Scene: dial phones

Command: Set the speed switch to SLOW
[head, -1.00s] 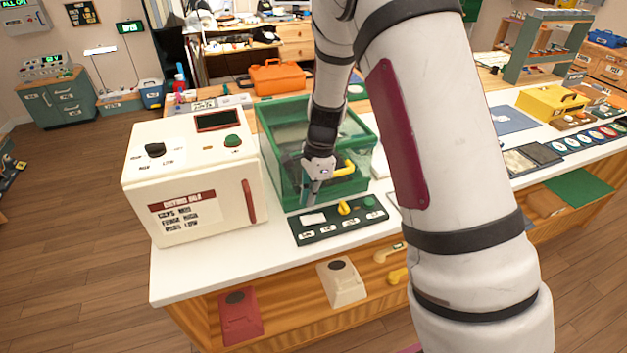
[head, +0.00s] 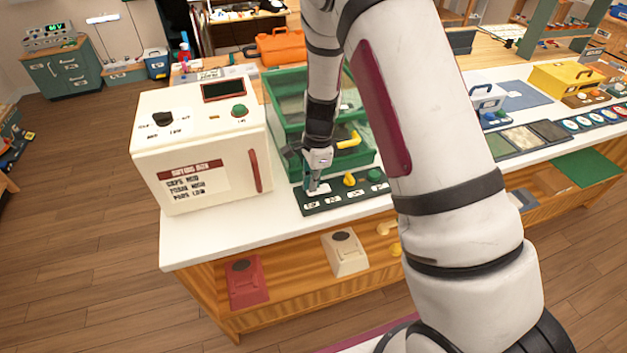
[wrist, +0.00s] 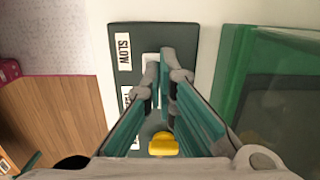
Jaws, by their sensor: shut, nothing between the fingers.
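A dark green control panel (head: 337,203) lies on the white counter in front of the green tank. In the wrist view, the panel (wrist: 190,36) bears a white SLOW label (wrist: 124,52) near its far left corner. A pale switch plate (wrist: 152,60) beside that label is partly hidden by my fingers. My gripper (head: 314,188) points down at the left end of the panel. In the wrist view, my gripper (wrist: 165,68) is shut and empty over the pale plate. I cannot tell whether it touches. The switch's setting is hidden. A yellow knob (wrist: 163,144) shows nearer on the panel.
The green tank (head: 290,110) with a yellow handle stands close behind the panel. A white cabinet (head: 200,150) with a red handle stands to its left. The counter's front edge is close to the panel. Phones sit on the shelf below.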

